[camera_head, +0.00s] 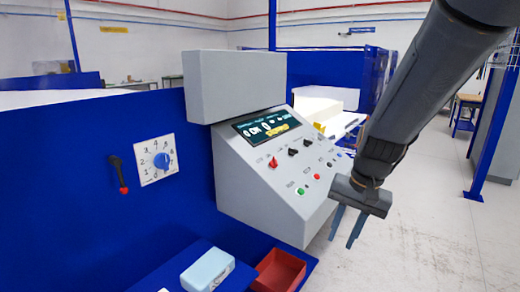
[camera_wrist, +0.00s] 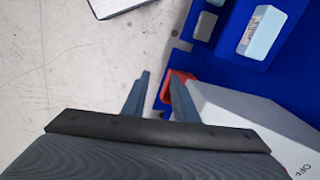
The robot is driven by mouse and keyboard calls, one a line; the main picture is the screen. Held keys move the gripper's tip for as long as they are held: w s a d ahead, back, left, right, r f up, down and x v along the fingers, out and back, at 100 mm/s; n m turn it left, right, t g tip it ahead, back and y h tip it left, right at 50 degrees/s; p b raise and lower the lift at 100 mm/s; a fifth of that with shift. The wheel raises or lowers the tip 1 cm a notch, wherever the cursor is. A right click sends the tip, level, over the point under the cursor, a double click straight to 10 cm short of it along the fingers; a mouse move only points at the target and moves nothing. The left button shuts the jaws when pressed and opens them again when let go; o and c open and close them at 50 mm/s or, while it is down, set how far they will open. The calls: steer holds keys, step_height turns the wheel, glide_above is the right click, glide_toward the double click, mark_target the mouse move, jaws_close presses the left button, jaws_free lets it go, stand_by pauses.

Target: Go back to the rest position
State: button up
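My gripper (camera_head: 347,226) hangs at the end of my arm on the right in the head view, pointing down over the floor, just right of the grey control console (camera_head: 262,185). Its two blue-grey fingers stand apart with nothing between them. The wrist view also shows the fingers (camera_wrist: 158,98) spread and empty, with the console's side at the right. The console has a lit display, a red switch, black knobs, and green and red buttons.
A blue panel carries a dial (camera_head: 156,160) and a red-tipped lever (camera_head: 119,175). A light-blue block (camera_head: 207,270) and a red bin (camera_head: 281,271) sit on a blue surface below the console. A blue post (camera_head: 487,130) stands at right. Open floor lies right of the console.

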steer(key=s+f+n+t+h, duration=0.1)
steer(key=s+f+n+h, duration=0.15)
steer(key=s+n, duration=0.45)
step_height(320, 180, down, 12)
steer(key=s+m+g+b, duration=0.1)
steer(key=s+b, duration=0.1)
steer(key=b, duration=0.8)
steer(key=shift+a+m+g+y, duration=0.3)
steer(key=shift+a+g+y, duration=0.1)
steer(key=shift+a+y, duration=0.05)
steer(key=shift+s, duration=0.1)
